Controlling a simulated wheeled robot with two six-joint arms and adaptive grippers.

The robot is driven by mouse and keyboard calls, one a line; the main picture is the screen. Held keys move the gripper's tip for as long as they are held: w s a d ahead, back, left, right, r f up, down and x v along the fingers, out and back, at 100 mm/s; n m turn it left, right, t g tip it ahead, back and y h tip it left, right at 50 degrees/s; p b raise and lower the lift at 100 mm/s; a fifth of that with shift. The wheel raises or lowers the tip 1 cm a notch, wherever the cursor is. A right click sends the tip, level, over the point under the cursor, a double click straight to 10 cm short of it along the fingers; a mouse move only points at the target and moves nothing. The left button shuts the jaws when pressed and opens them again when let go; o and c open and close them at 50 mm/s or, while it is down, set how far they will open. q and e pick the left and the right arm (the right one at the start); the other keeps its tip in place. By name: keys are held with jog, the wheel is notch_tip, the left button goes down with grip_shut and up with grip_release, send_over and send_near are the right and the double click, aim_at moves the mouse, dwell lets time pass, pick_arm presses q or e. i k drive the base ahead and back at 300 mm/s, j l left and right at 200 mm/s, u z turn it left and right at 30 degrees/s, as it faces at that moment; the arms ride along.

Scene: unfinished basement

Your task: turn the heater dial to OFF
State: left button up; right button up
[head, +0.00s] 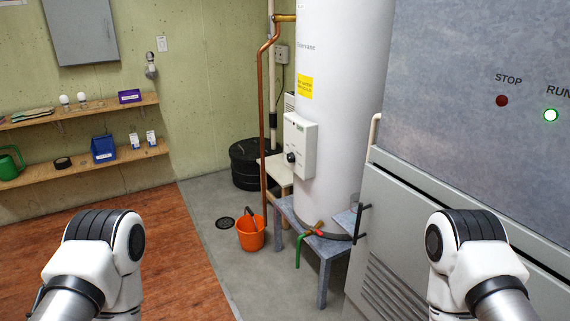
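The water heater (344,70) is a tall white cylinder standing on a blue-grey stand (326,247) in the middle of the head view. A white control box (300,143) is fixed to its front left side. A dark round dial (291,157) sits low on the box's left face; its markings are too small to read. My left arm shows at lower left and my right arm at lower right, both well short of the heater. Neither gripper's fingers are in view.
A large grey cabinet (470,120) with STOP and RUN lamps fills the right side, close to the heater. An orange bucket (251,236) stands on the floor before the copper pipe (262,110). Wall shelves (85,169) are at left. Open floor lies in front.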

aim_at(290, 157)
jog(key=i+j+z, duration=0.1)
jog(key=i+j, duration=1.35)
jog(key=j, duration=0.15)
